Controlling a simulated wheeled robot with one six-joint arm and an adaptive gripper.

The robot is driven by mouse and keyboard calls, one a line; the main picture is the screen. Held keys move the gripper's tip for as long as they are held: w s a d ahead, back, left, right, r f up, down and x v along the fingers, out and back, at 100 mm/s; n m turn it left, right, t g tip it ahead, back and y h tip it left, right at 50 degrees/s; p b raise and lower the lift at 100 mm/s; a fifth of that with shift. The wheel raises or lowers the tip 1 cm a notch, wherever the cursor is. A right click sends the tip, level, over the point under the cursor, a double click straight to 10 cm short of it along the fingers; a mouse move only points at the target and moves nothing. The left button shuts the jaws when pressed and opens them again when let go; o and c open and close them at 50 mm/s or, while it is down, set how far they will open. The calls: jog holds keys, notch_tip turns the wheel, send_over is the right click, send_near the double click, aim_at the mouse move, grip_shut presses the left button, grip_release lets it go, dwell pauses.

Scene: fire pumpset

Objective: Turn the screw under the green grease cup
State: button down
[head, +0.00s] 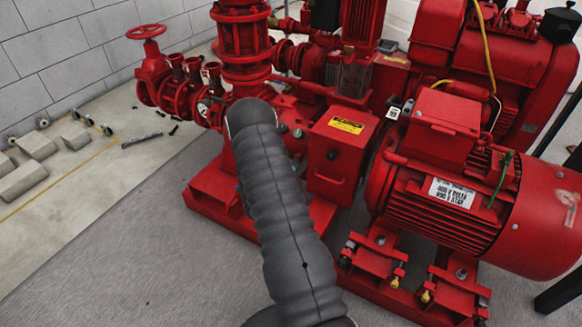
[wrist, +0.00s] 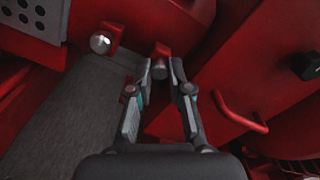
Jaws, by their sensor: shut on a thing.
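My gripper (wrist: 162,66) is in the wrist view, its two fingers pointing away from the camera. The fingertips are closed around a small grey cylindrical screw (wrist: 160,73), just below a red block. No green cup shows in the wrist view. In the head view, a small greenish round thing (head: 298,133), which may be the grease cup, shows on the red pump beside my sleeved arm. My arm hides the gripper and the screw there.
A silver rounded bolt head (wrist: 100,43) is left of the fingers. A red bent handle (wrist: 238,112) and a black knob (wrist: 305,66) are at the right. The red motor (head: 455,195) stands right of my arm. Grey floor (head: 120,240) is clear at left.

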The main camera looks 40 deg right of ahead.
jog(key=n, duration=1)
jog(key=shift+p, duration=0.35)
jog(key=shift+n, duration=0.3)
jog(key=c, duration=1.1)
grip_release()
jog(key=v, duration=1.2)
